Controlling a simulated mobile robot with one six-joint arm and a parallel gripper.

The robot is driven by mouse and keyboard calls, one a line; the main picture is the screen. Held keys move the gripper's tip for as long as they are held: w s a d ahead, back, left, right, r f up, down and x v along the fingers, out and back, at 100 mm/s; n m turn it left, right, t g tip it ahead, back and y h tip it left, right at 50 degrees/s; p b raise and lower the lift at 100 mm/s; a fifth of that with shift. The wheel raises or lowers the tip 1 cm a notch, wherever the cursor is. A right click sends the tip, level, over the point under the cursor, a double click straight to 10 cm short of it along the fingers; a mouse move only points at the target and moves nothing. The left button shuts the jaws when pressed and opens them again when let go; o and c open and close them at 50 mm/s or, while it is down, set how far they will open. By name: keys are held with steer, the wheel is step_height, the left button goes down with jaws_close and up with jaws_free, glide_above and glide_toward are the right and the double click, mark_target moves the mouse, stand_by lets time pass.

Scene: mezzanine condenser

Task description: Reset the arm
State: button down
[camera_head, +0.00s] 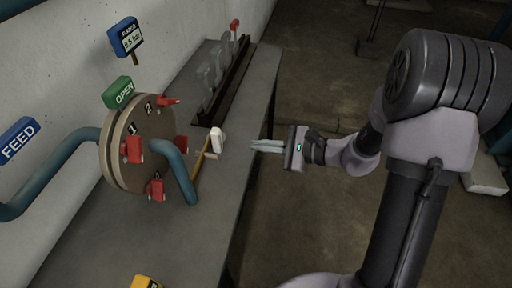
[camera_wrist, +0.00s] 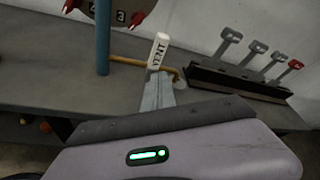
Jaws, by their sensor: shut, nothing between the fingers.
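My gripper (camera_head: 268,147) is shut and empty, pointing left over the right edge of the grey bench in the head view. In the wrist view its fingers (camera_wrist: 157,95) lie together, their tips appearing just below the white VENT handle (camera_wrist: 159,51). The same white handle (camera_head: 217,140) stands on a thin brass pipe (camera_head: 199,160) left of the fingertips in the head view. A gap shows between fingertips and handle there. My arm reaches in from the right, bent at the elbow.
The grey bench (camera_head: 190,235) carries a round flange (camera_head: 112,155) with red clamps, a blue pipe (camera_head: 181,172) and a dark rack of levers (camera_head: 225,82), one red-tipped. FEED (camera_head: 18,140) and OPEN (camera_head: 119,93) signs show. Floor right of the bench is mostly clear.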

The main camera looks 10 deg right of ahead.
steer(key=shift+w, duration=0.15)
steer(key=s+a+r+n+g+h, duration=0.2)
steer(key=s+a+r+n+g, duration=0.15)
steer(key=s, duration=0.35)
steer(key=s+a+r+n+g+h, duration=0.1)
steer(key=s+a+r+n+g, duration=0.1)
steer(key=s+r+n, duration=0.3)
steer(key=s+d+r+n+t+h, duration=0.3)
steer(key=s+d+h, duration=0.4)
steer(key=s, duration=0.3)
steer(key=shift+s+d+r+n+t+h, duration=0.15)
steer(key=shift+d+n+t+h, duration=0.3)
steer(key=shift+n, duration=0.3)
